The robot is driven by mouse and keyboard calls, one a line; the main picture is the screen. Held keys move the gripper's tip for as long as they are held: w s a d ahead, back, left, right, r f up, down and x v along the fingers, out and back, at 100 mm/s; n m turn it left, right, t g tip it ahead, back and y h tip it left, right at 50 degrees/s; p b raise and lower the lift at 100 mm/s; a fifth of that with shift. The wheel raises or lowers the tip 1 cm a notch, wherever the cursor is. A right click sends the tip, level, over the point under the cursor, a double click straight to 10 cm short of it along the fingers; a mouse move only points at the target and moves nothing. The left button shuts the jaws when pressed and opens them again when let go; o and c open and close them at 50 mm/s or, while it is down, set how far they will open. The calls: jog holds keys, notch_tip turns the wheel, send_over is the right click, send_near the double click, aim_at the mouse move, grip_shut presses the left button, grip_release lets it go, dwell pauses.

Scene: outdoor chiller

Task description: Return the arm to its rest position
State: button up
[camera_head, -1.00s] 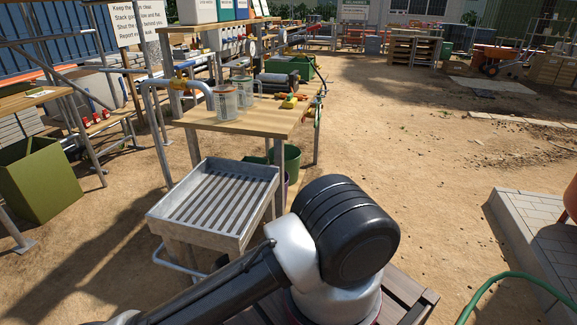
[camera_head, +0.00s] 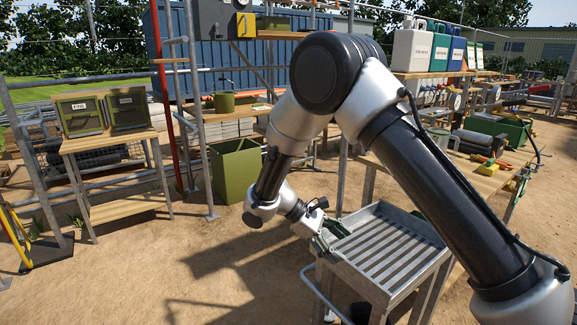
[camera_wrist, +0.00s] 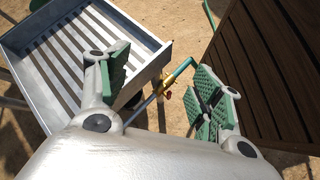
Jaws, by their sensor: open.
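My arm folds down in the head view, with its elbow high. My gripper (camera_head: 320,238) hangs near the left side of the grey slatted metal tray (camera_head: 385,254). In the wrist view my gripper (camera_wrist: 158,92) has its two green-padded fingers spread wide apart. The tray also shows there at upper left (camera_wrist: 128,27), partly behind the left finger. A thin rod with a brass fitting and a blue-green end (camera_wrist: 178,75) shows between the fingers. I cannot tell its distance, and no finger visibly touches it.
A wooden workbench (camera_head: 483,177) stands behind the tray at right. An olive bin (camera_head: 235,170) and a wooden stand with two green boxes (camera_head: 115,150) are at left. A dark brown slatted surface (camera_wrist: 265,70) is right in the wrist view. Sandy ground (camera_head: 130,270) at lower left is free.

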jog(key=s+d+r+m+y, duration=0.3)
jog(key=d+r, duration=0.4)
jog(key=r, duration=0.2)
jog(key=s+d+r+m+y, duration=0.3)
jog(key=d+r, duration=0.4)
jog(key=r, duration=0.2)
jog(key=s+d+r+m+t+y, duration=0.2)
jog(key=s+d+r+m+t, duration=0.1)
jog(key=s, duration=0.5)
jog(key=s+d+r+m+t+y, duration=0.2)
jog(key=s+d+r+m, duration=0.1)
jog(key=s+d, duration=0.3)
jog(key=shift+s+r+t, duration=0.4)
jog(key=shift+s+r, duration=0.25)
jog(key=shift+s, duration=0.6)
